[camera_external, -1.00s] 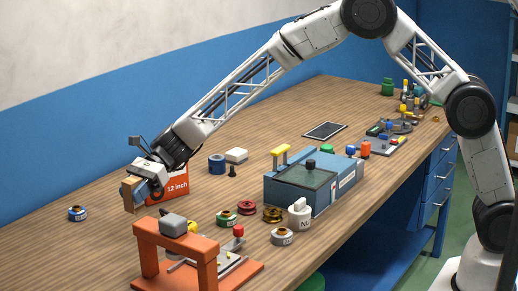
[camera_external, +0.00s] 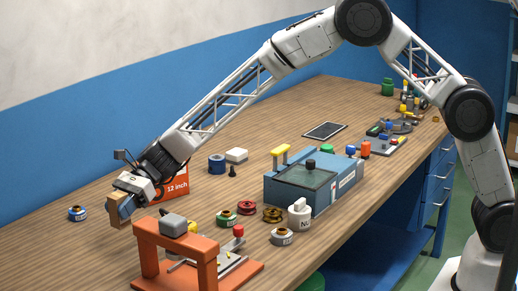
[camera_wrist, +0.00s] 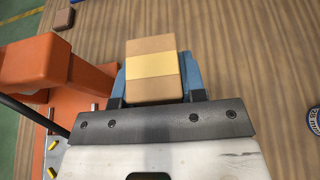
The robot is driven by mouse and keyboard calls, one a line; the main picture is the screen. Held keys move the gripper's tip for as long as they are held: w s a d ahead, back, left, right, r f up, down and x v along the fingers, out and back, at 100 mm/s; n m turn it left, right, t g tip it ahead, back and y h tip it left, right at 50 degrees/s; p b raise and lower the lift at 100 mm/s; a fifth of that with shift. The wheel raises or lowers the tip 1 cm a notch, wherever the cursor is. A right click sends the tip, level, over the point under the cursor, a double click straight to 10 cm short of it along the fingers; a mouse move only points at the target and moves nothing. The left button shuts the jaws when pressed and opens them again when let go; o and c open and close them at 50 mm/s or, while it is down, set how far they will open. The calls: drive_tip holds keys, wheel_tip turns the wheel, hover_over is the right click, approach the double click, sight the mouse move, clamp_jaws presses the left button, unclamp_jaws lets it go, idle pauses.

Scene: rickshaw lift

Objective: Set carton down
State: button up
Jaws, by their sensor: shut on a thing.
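The carton (camera_wrist: 152,70) is a small brown cardboard box with a paler tape band across it. In the wrist view it sits between the blue fingers of my gripper (camera_wrist: 155,84). In the external view my gripper (camera_external: 119,210) is shut on the carton (camera_external: 113,215), at the left beside the orange press frame. The carton is low over the wooden table (camera_external: 60,255). I cannot tell whether its underside touches the wood, as the gripper hides part of it.
The orange press (camera_external: 150,251) stands close at the right of the gripper. An orange "12 inch" box (camera_external: 177,187) is just behind it. A small blue-and-white roll (camera_external: 77,213) lies to the left. Bare table lies at the front left.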

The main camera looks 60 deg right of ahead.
sight(121, 225)
drive_tip(key=shift+f, duration=2.55)
drive_tip(key=shift+f, duration=1.85)
drive_tip(key=shift+f, duration=0.15)
drive_tip(key=o, duration=0.9)
drive_tip(key=shift+d+r, duration=0.35)
drive_tip(key=shift+d, duration=0.15)
drive_tip(key=v, duration=1.1)
